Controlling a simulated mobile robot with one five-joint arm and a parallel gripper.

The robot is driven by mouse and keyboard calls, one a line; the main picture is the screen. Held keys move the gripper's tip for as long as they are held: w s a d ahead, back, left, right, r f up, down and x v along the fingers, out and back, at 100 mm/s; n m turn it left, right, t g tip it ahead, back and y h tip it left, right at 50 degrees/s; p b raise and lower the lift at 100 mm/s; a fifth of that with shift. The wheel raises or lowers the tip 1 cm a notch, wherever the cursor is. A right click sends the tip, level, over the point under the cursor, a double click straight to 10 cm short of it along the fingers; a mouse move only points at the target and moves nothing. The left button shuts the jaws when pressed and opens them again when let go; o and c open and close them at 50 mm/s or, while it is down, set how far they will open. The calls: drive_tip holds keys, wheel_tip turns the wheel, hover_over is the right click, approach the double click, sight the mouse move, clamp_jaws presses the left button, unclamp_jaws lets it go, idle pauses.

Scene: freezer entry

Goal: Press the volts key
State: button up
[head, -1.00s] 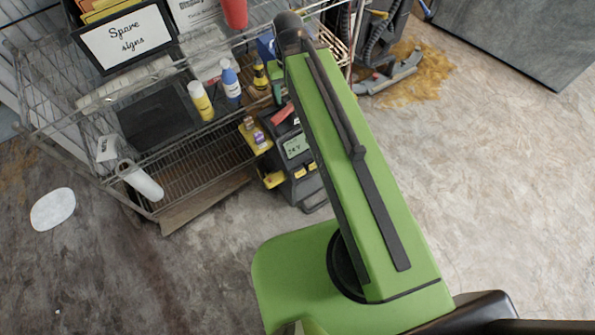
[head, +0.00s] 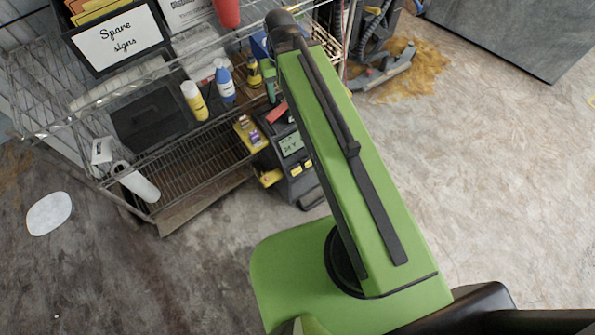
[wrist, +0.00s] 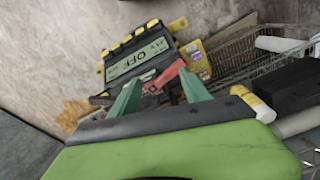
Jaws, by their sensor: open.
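The meter is a dark box with a pale display and yellow keys. In the head view the meter (head: 291,166) stands beside the wire shelf, partly hidden by my arm. In the wrist view the meter (wrist: 139,62) lies just beyond my fingers, and its display seems to read "mV OFF". A red part (wrist: 164,76) shows at its near side, between my fingertips in the picture. I cannot tell which yellow key is the volts key. My gripper (wrist: 158,88) has two green fingers, spread apart and empty. Whether a finger touches the meter cannot be told.
A wire shelf (head: 205,158) stands left of the meter, with a yellow bottle (head: 195,101), a blue bottle (head: 224,82) and a "Spare signs" box (head: 117,38). A hose machine (head: 375,50) stands behind on a brown stain.

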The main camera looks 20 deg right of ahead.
clamp_jaws()
idle(1.5)
